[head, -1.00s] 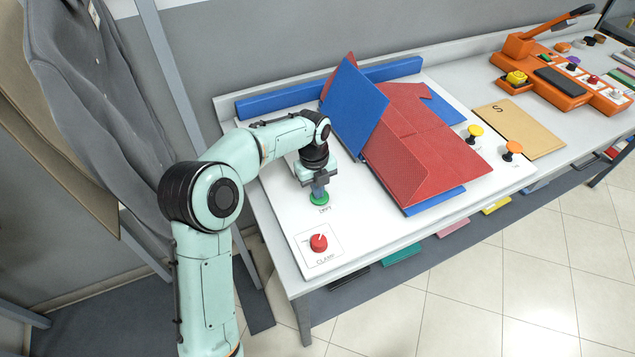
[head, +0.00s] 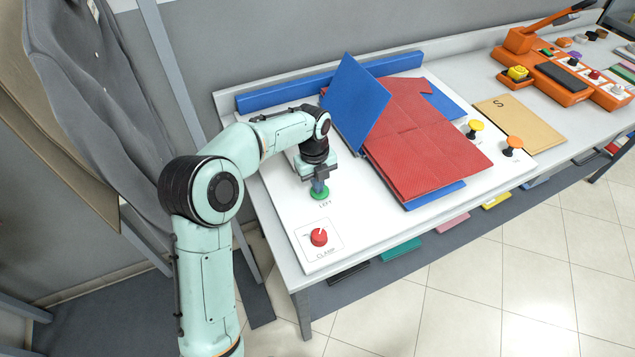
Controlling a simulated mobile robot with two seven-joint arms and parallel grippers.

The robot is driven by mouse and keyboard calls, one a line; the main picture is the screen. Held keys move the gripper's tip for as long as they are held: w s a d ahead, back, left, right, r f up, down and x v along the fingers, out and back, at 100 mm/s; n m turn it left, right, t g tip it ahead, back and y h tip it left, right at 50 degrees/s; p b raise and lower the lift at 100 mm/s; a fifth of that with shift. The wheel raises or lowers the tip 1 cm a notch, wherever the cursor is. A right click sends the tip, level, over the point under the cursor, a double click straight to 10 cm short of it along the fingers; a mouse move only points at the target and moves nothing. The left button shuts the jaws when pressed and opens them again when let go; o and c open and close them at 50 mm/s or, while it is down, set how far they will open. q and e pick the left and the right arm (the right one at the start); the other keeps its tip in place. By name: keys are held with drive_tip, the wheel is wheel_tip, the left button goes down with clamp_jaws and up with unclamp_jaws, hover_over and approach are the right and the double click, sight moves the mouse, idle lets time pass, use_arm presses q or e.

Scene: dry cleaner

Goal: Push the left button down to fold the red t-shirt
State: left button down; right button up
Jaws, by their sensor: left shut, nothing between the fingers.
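The left button (head: 320,195) is green, marked LEFT, on the white folding board. My left gripper (head: 319,187) is shut and empty, pointing down on this button; its fingertips appear to touch it and hide part of it. How far the button is pressed cannot be told. The red t-shirt (head: 425,140) lies over the blue folding panels, its near part spread fairly flat. The left blue panel (head: 355,103) stands tilted up beside the shirt and hides part of it. My right gripper is not in view.
A red CLAMP knob (head: 319,237) sits at the board's front left. Yellow (head: 474,127) and orange (head: 513,144) buttons stand at its right side. A brown S folder (head: 520,125) and an orange machine (head: 565,75) are farther right. A grey garment (head: 95,120) hangs at left.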

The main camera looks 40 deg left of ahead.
use_arm(q)
drive_tip(key=shift+s+f, duration=0.2)
drive_tip(key=shift+f, duration=0.2)
wheel_tip(320, 180, up, 14)
drive_tip(key=p, duration=0.2)
drive_tip(key=shift+a, duration=0.35)
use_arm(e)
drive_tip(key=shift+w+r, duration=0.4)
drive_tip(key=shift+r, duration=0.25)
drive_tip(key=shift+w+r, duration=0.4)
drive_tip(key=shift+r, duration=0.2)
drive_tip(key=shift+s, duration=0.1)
